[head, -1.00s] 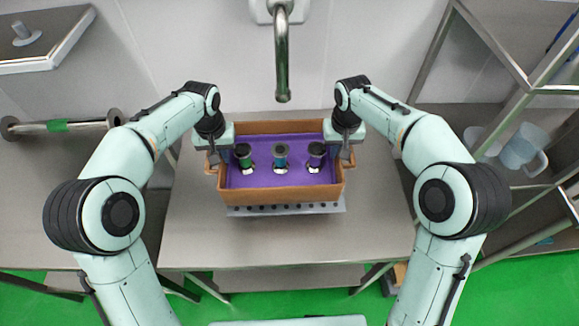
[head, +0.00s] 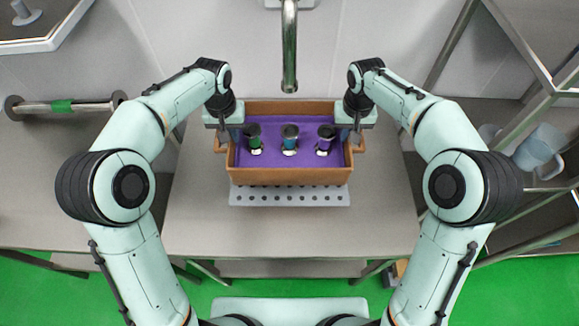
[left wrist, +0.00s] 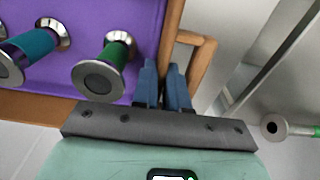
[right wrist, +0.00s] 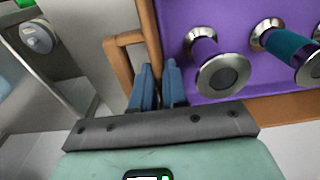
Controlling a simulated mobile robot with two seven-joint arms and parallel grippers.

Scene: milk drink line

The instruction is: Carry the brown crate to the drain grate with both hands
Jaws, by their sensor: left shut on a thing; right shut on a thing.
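The brown crate (head: 290,177) is upright over the steel counter, with a purple lining inside. It holds a green-banded piece (head: 255,139), a teal-banded piece (head: 290,139) and a purple-banded piece (head: 325,139). My left gripper (head: 229,138) is shut on the crate's left end beside its loop handle (left wrist: 201,58). My right gripper (head: 353,138) is shut on the right end beside the other handle (right wrist: 118,58). The pale perforated drain grate (head: 290,197) shows in front of the crate; its rear part is hidden. I cannot tell whether the crate touches it.
A metal tap (head: 289,55) hangs down behind the crate. A rail with a green band (head: 62,106) is at the left. The counter (head: 290,235) in front of the grate is clear.

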